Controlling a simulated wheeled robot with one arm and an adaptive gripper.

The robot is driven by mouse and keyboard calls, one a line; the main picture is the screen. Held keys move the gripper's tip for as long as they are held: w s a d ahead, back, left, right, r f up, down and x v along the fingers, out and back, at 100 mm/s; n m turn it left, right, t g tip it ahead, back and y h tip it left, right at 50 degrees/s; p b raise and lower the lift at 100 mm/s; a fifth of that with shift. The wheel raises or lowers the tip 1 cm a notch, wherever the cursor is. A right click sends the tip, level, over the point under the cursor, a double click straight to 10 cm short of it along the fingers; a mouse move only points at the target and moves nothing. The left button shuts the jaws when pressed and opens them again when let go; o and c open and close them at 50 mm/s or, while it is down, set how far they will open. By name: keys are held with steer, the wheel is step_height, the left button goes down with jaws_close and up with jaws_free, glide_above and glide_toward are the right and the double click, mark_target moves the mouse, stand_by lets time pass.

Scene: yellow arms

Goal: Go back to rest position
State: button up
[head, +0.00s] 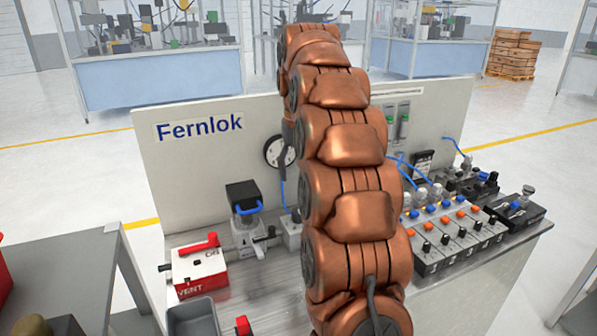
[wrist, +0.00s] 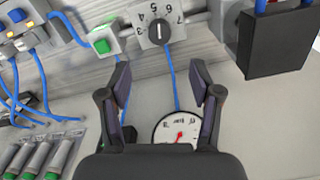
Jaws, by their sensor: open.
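My gripper (wrist: 162,78) is open in the wrist view, with its two dark fingers apart and nothing held between them. A blue tube runs through the gap between the fingers. A grey numbered knob (wrist: 159,30) shows beyond the fingertips, and a round white gauge (wrist: 178,129) with a red needle is partly covered by my gripper. In the head view my copper-coloured arm rises up the middle of the picture, and my gripper is hidden behind it.
The bench carries a white Fernlok panel (head: 205,180), a red-and-white box (head: 200,271), a black-topped device (head: 243,197) and a grey tray (head: 196,318). A row of valve blocks (head: 455,235) stands at right. A grey table (head: 75,265) is at left. Open floor surrounds the bench.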

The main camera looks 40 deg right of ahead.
stand_by(0.3)
steer(key=s+a+n+p, duration=0.35)
steer(key=s+a, duration=0.85)
steer(key=a, duration=0.4)
steer(key=s+a+f+p, duration=0.1)
steer(key=s+a+f, duration=0.1)
steer(key=s, duration=0.4)
steer(key=s+a+f+n+g+p, duration=0.1)
steer(key=s+a+f, duration=0.2)
steer(key=s, duration=0.4)
steer(key=s+a+f+n+p, duration=0.1)
steer(key=s+a+f, duration=0.1)
steer(key=s, duration=0.5)
steer(key=shift+s+a+f+g+p, duration=0.15)
steer(key=shift+a+f+g+p, duration=0.25)
steer(key=shift+a, duration=0.45)
